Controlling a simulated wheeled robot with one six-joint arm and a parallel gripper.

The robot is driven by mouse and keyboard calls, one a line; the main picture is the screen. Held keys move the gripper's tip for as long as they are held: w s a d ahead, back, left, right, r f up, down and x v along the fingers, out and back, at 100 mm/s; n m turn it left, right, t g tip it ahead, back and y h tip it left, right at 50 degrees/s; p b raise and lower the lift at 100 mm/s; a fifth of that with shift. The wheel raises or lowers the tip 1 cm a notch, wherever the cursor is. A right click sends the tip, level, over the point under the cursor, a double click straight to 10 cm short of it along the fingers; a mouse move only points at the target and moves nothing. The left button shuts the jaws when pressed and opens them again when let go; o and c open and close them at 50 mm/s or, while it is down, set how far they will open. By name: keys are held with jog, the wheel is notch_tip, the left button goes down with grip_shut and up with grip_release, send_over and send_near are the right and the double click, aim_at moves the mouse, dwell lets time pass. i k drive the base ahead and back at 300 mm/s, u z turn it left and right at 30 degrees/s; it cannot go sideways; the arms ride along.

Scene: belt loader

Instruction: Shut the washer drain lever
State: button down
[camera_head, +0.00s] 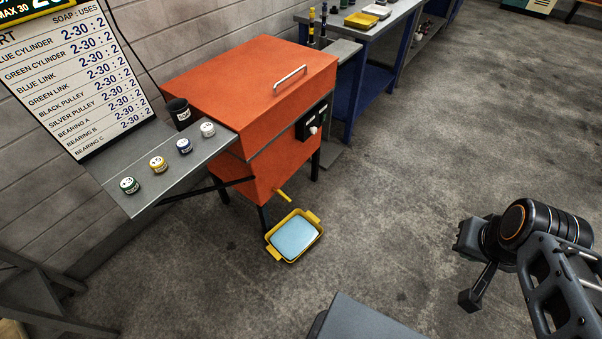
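The washer (262,95) is an orange box on dark legs, with its lid down and a metal handle on top. A small yellow drain lever (284,196) sticks out low on its front, pointing down to the right. A yellow tray (272,250) stands on the floor below the lever and holds pale blue liquid. My gripper (470,268) is at the right, well apart from the washer and the lever. Two dark fingers show with a gap between them, and I see nothing held.
A blue-framed bench (365,75) stands behind. A grey surface (365,320) is at the bottom centre. The concrete floor between my arm and the washer is clear.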

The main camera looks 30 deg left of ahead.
aim_at(288, 198)
jog(key=i, duration=2.75)
jog(key=u, duration=3.65)
jog(key=i, duration=0.5)
jog(key=u, duration=0.1)
